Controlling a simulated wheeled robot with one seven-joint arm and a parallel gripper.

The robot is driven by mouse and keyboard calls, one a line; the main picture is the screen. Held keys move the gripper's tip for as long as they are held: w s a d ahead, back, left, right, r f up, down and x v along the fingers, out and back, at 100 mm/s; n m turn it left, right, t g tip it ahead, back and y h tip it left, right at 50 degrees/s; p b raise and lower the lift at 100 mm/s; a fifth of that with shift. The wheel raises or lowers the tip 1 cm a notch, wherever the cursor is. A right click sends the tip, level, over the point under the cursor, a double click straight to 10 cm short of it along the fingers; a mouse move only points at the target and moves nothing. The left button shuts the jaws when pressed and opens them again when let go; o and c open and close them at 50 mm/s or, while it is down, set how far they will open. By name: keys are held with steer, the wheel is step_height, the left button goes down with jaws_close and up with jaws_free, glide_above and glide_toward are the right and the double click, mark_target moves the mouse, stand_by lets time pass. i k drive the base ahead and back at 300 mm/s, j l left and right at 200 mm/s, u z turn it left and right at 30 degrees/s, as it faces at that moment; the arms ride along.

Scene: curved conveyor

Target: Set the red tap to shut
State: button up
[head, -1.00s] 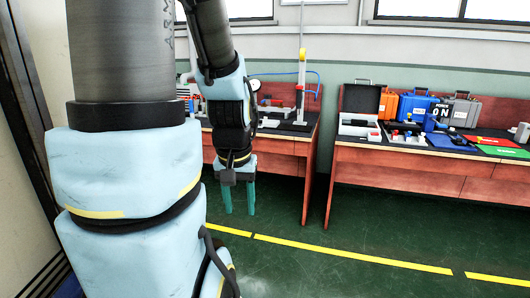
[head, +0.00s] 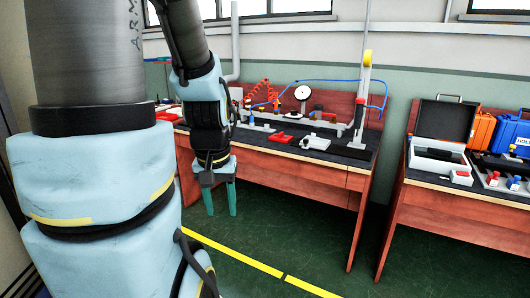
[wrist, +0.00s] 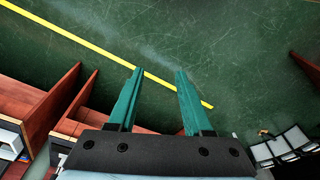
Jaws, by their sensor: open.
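A small red-topped fitting (head: 494,177), which looks like a red tap, stands on a light plate at the right edge of the head view, on the right bench. It is too small to tell how its handle is set. A blue-topped fitting (head: 515,182) is beside it. My gripper (head: 220,212) hangs pointing down in front of the left bench, well left of the fittings. No tap can be made out in the wrist view.
The left bench (head: 335,182) holds a round gauge (head: 302,92), red parts (head: 283,137) and a tall stand (head: 361,105). An open case (head: 441,125) and orange case (head: 482,129) stand on the right bench. A gap separates the benches. Floor with a yellow line (head: 240,259) is clear in front.

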mark_target(333, 116)
steer(key=i+l+u, duration=0.1)
steer(key=i+l, duration=0.3)
steer(key=i, duration=0.2)
steer(key=i+l, duration=0.4)
steer(key=i, duration=0.25)
steer(key=i+l+u, duration=0.15)
steer(key=i+l, duration=0.3)
steer(key=i, duration=0.15)
